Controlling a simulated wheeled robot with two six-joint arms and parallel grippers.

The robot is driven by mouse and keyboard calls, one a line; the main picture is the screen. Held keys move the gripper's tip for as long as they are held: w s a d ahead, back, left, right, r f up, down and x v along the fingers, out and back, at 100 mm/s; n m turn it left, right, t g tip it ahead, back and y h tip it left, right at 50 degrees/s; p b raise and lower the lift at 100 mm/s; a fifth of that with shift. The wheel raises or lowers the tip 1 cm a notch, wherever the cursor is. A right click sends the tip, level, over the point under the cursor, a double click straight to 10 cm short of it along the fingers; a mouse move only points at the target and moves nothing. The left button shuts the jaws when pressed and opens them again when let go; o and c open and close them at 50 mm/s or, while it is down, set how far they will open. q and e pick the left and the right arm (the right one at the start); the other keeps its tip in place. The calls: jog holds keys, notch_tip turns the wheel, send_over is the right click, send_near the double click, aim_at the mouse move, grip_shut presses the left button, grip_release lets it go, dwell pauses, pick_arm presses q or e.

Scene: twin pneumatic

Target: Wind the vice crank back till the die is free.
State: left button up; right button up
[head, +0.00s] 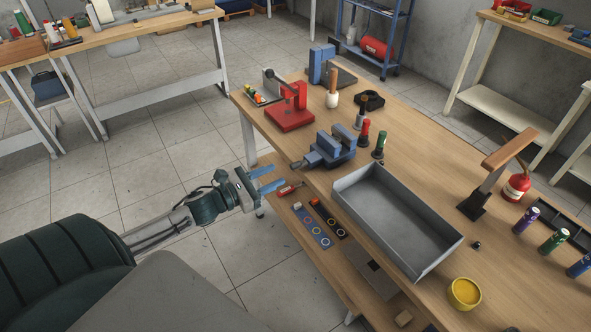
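The blue vice (333,147) stands near the left edge of the wooden workbench. Its screw end points left toward the bench edge, with a small dark part there that may be the crank (297,165); its handle is too small to make out. I cannot pick out the die; whether it sits between the jaws is unclear. My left gripper (272,181) has two blue fingers spread apart with nothing seen between them. It is left of the bench edge, below and left of the vice's screw end, apart from it. My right gripper is not in view.
A grey metal tray (397,222) lies right of the vice. A lower shelf holds a red-handled tool (289,189) and a blue ringed strip (312,227) near my gripper.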

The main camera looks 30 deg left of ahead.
aim_at(294, 164)
pick_arm(q)
jog(key=shift+x, duration=1.1)
jog(key=shift+w+d+r+p, duration=0.25)
jog(key=shift+w+r+p, duration=0.05)
jog(key=shift+w+p, duration=0.45)
jog(key=shift+w+d+p, duration=0.35)
jog(key=shift+w+p, duration=0.1)
jog(key=shift+w, duration=0.2)
jog(key=shift+w+d+p, duration=0.15)
jog(key=shift+w+p, duration=0.3)
jog(key=shift+w, duration=0.05)
jog(key=shift+w+d+f+p, duration=0.2)
jog(key=shift+w+d+p, duration=0.1)
jog(key=shift+w, duration=0.3)
grip_shut()
